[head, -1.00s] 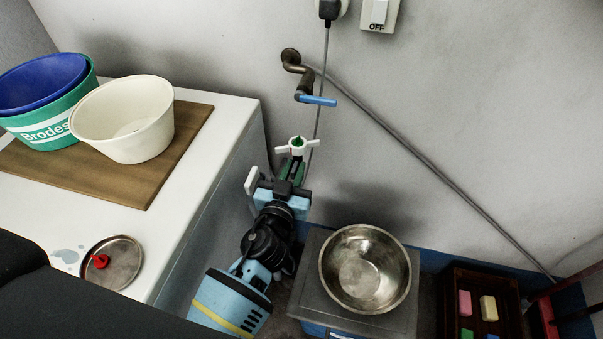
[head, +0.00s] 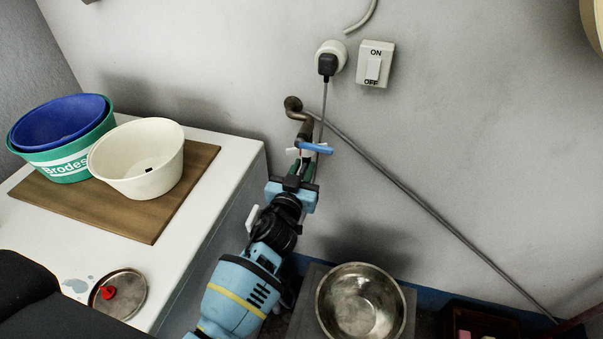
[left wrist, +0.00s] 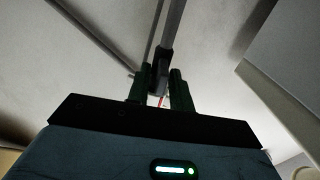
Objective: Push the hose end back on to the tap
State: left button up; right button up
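The tap (head: 305,130) comes out of the wall on a bent brown pipe, with a blue lever (head: 316,148) at its front. My left gripper (head: 307,169) is directly below the tap, pointing up at it. It is shut on the hose end, a fitting with white wings (head: 293,151), which is up at the tap's mouth. The lever and gripper partly cover the fitting, so I cannot tell whether it is seated. In the left wrist view, the two dark green fingers (left wrist: 160,90) stand on either side of a dark piece. My right gripper is not in view.
A white worktop at left holds a wooden board (head: 130,222) with blue, green and cream tubs (head: 140,160), and a round lid (head: 120,292). A steel bowl (head: 361,300) stands below right. A socket and switch (head: 374,66) are above the tap; a grey pipe slopes right.

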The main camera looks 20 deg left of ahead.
pick_arm(q)
jog(key=shift+o, duration=0.6)
jog(key=shift+w+f, duration=0.1)
jog(key=shift+w, duration=0.05)
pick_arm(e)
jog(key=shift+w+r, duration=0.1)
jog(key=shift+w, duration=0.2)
pick_arm(q)
jog(key=s, duration=0.7)
jog(key=shift+s, duration=0.4)
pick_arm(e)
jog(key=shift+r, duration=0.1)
